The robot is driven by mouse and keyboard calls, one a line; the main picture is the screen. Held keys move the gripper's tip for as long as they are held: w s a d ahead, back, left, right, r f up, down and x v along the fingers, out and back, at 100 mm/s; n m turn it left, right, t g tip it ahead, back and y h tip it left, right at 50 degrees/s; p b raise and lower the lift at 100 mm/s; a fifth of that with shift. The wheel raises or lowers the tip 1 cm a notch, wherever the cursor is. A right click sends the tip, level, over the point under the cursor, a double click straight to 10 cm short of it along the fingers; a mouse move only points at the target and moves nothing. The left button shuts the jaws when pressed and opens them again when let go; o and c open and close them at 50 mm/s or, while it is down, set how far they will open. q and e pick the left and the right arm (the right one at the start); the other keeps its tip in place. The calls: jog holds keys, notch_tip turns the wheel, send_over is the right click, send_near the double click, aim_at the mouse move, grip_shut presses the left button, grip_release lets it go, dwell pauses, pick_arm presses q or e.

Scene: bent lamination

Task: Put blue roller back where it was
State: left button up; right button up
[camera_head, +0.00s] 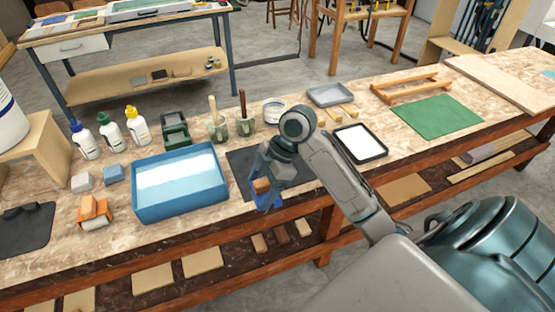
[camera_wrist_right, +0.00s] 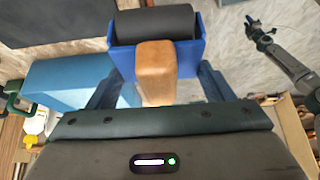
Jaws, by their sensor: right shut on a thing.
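The blue roller has a blue frame, a dark cylinder and a wooden handle. My right gripper (camera_head: 262,180) is shut on its handle. In the head view the blue roller (camera_head: 268,203) hangs at the table's front edge, before the dark mat (camera_head: 240,165), with the arm partly covering it. In the right wrist view the blue roller (camera_wrist_right: 190,52) points away from the gripper (camera_wrist_right: 158,95), handle between the fingers. My left gripper (camera_wrist_right: 258,32) shows small at the upper right there; its opening is unclear. It is outside the head view.
A blue tray (camera_head: 136,205) stands left of the mat. A green roller (camera_head: 176,132), brush cups and a white tub (camera_head: 274,111) stand behind. A black-rimmed tray (camera_head: 361,144) is to the right.

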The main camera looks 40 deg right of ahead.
jog(key=w+d+p, duration=0.1)
jog(key=w+d, duration=0.2)
jog(key=w+d+p, duration=0.1)
jog(key=w+d, duration=0.2)
jog(key=w, duration=0.1)
jog(key=w+d+f+p, duration=0.1)
jog(key=w+d, duration=0.2)
jog(key=w, duration=0.1)
jog(key=shift+w+f, duration=0.1)
jog(key=shift+w, duration=0.15)
notch_tip(320, 180, down, 3)
jog(key=shift+f+p, duration=0.15)
jog(key=shift+p, duration=0.65)
pick_arm(q)
jog(key=r, duration=0.4)
jog(key=shift+s+r, duration=0.3)
jog(key=shift+s, duration=0.1)
pick_arm(e)
jog(key=shift+f, duration=0.15)
pick_arm(q)
jog(key=shift+f, duration=0.2)
pick_arm(e)
jog(key=shift+f, duration=0.35)
jog(key=shift+s+a+f+b, duration=0.1)
jog(key=shift+s+f+b, duration=0.05)
jog(key=shift+f+b, duration=0.15)
jog(key=c, duration=0.3)
jog(key=o, duration=1)
jog(key=shift+o, duration=0.9)
jog(key=shift+f, duration=0.1)
